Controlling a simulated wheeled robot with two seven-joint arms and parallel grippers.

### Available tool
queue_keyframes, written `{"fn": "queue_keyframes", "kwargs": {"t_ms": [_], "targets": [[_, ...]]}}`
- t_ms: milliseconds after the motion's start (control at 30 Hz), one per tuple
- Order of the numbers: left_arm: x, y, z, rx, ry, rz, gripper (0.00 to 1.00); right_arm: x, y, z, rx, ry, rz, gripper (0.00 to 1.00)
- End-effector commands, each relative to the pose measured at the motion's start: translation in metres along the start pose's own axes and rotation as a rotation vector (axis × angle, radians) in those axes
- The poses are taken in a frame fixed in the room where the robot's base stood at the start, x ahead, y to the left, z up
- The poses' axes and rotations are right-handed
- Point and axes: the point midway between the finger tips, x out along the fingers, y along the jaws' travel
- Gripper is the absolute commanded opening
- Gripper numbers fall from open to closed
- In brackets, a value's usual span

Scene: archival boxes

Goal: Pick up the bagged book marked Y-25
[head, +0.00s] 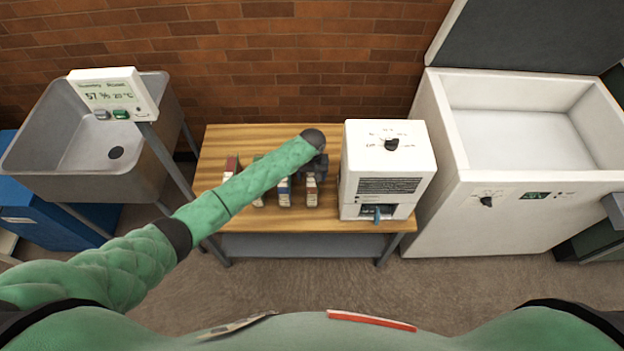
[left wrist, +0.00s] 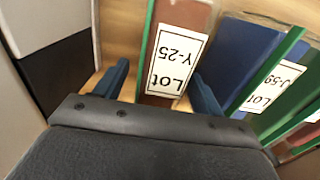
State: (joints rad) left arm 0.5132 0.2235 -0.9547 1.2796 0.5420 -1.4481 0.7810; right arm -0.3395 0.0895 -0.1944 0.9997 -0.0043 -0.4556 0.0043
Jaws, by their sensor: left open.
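The bagged book marked Y-25 (left wrist: 177,62) shows in the left wrist view, with a brown-red cover, a green edge and a white "Lot Y-25" label. It appears to be the rightmost book (head: 311,190) of the row on the wooden table in the head view, partly hidden by my arm. My left gripper (left wrist: 162,90) is open, with one blue finger on each side of the book in the wrist view. I cannot tell whether either finger touches it. In the head view my left gripper (head: 319,163) is over the right end of the row. My right gripper is not in view.
A book marked J-59 (left wrist: 272,85) stands beside Y-25, with other books (head: 231,168) along the row. A white machine (head: 388,165) stands close to the right on the wooden table (head: 325,222). A sink (head: 75,160) and an open white chest (head: 440,215) flank the table.

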Motion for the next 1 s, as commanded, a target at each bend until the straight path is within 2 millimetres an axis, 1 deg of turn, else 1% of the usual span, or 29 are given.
{"fn": "queue_keyframes", "kwargs": {"t_ms": [267, 367, 400, 467, 600, 867, 1000], "targets": [[0.003, 0.000, 0.000, 0.000, 0.001, 0.000, 0.69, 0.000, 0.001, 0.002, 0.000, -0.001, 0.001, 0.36], [0.003, 0.000, 0.000, 0.000, 0.001, 0.000, 0.51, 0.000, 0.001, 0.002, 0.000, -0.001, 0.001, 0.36], [0.003, 0.000, 0.000, 0.000, 0.001, 0.001, 0.44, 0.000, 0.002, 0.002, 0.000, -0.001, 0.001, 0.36], [0.003, 0.000, 0.000, 0.000, 0.001, 0.001, 0.32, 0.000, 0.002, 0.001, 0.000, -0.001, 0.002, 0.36], [0.003, 0.000, 0.000, 0.000, 0.001, 0.000, 0.04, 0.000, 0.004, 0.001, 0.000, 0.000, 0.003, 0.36], [0.001, 0.001, -0.001, 0.000, 0.002, 0.001, 0.04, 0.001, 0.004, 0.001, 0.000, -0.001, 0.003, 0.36], [-0.009, 0.001, -0.001, -0.001, 0.003, 0.003, 0.04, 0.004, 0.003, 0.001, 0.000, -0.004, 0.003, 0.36]]}}
